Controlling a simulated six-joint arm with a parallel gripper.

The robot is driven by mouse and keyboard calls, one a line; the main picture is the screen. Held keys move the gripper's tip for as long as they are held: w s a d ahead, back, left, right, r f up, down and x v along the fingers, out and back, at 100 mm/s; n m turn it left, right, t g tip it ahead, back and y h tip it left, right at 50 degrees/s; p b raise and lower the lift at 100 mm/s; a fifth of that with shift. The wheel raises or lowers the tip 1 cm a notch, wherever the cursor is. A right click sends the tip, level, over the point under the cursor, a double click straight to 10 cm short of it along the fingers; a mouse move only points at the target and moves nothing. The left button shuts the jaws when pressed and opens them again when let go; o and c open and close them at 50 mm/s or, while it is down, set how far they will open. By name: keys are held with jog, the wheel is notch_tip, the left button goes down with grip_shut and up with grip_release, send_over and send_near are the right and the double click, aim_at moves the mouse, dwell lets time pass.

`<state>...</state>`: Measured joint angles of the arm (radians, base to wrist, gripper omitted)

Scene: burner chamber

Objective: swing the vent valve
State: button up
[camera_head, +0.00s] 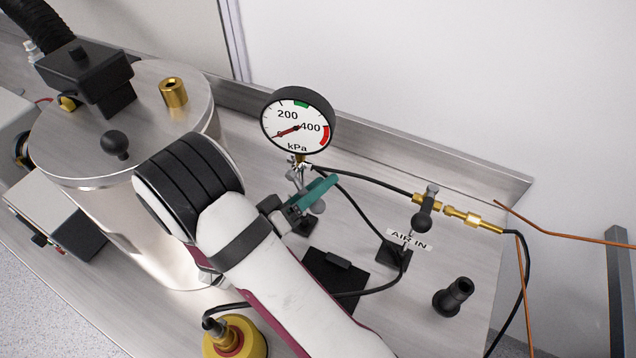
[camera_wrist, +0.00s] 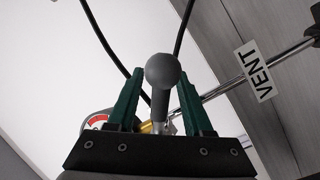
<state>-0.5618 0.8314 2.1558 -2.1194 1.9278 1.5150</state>
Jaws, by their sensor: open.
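The vent valve's lever (camera_wrist: 164,75) shows in the wrist view as a grey ball knob on a short stem, beside a white VENT label (camera_wrist: 257,71). My gripper (camera_wrist: 160,88) is open, with one green finger on each side of the lever. The knob sits near fingertip height, and I cannot tell whether either finger touches it. In the head view my gripper (camera_head: 318,193) is just below the pressure gauge (camera_head: 297,122). There my gripper and arm largely hide the vent valve.
A brass AIR IN valve with a black ball lever (camera_head: 424,215) stands to the right. A large steel chamber (camera_head: 120,200) is at left. A yellow-and-red fitting (camera_head: 236,340) stands at the front, and a black knob (camera_head: 454,297) at right. Black hoses cross the bench near my gripper.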

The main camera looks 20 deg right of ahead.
grip_shut()
dwell(1.4)
